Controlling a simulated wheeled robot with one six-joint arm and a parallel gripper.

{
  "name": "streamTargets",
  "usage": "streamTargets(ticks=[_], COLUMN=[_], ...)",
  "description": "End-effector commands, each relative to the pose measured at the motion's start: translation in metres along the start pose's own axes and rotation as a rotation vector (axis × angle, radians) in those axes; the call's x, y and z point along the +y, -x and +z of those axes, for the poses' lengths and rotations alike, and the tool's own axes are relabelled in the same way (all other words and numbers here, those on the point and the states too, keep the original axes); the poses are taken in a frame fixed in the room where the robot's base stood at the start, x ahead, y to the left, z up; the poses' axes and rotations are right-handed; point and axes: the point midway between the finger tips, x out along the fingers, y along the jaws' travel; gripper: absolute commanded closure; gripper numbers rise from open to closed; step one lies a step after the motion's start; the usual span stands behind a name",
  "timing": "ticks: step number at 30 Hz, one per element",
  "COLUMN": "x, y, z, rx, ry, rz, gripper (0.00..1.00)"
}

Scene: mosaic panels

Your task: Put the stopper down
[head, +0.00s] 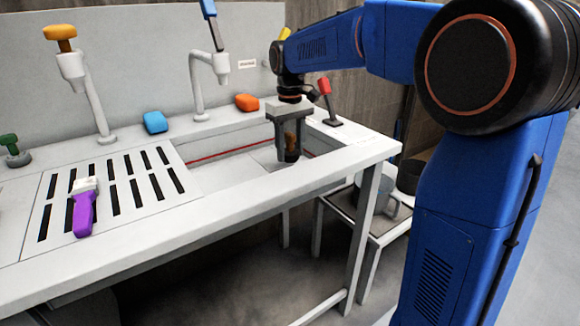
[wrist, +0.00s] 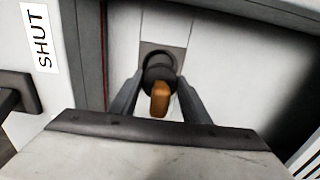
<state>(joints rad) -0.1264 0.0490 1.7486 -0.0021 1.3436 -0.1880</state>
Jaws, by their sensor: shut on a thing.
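The stopper (head: 291,142) is dark and round with an orange-brown grip tab. My gripper (head: 289,155) points down over the right part of the sunken basin (head: 215,173) and is shut on the stopper. In the wrist view the stopper (wrist: 160,98) sits between the two fingers of the gripper (wrist: 158,90), its tab facing the camera. A grey square patch (wrist: 174,50) shows on the pale surface behind the stopper. I cannot tell whether the stopper touches the basin floor.
Taps (head: 200,90) with coloured handles stand along the back. A red-handled lever (head: 328,100) stands close right of my gripper. Blue (head: 155,122) and orange (head: 247,102) blocks lie behind the basin. A purple-handled brush (head: 84,212) lies on the slotted drainer (head: 60,220). A "SHUT" label (wrist: 40,38) is nearby.

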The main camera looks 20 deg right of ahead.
Motion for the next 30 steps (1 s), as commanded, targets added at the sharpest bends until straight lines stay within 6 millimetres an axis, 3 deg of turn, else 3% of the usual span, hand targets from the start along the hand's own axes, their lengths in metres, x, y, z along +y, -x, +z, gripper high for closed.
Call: streamTargets(ticks=[15,30], x=[0.000,0.000], y=[-0.049,-0.056], z=[0.000,0.000], rx=[-0.001,-0.001], ry=[0.000,0.000], rz=[0.000,0.000], gripper=[0.80,0.80])
